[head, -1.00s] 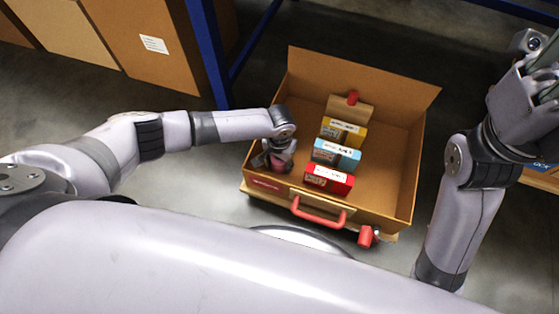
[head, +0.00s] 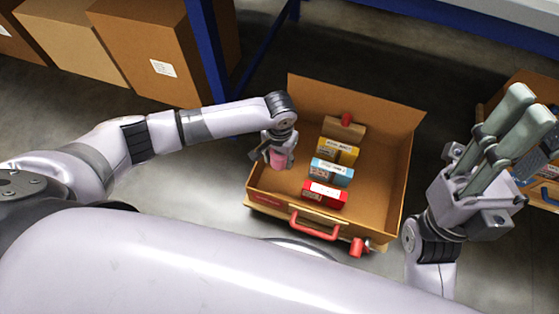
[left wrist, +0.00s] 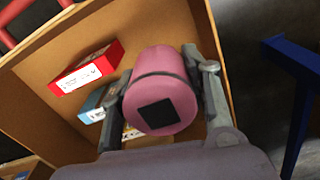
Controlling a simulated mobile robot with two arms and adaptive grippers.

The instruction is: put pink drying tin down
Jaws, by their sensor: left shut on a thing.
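The pink drying tin (left wrist: 162,88) is a rounded pink cylinder with a dark band and a black square on its end. My left gripper (head: 277,158) is shut on it, with one finger on each side in the left wrist view (left wrist: 160,85). In the head view the tin (head: 279,160) is over the left part of an open brown box (head: 375,195). I cannot tell whether the tin touches the box floor. My right gripper (head: 505,135) is raised at the right, its fingers pointing up, with nothing seen in it; its opening is unclear.
Red (head: 324,194), blue (head: 332,172) and yellow (head: 338,153) small boxes stand in a row in the brown box. A red handle (head: 314,228) is on its front. A blue rack post (head: 206,50) and cardboard boxes (head: 155,50) stand behind left.

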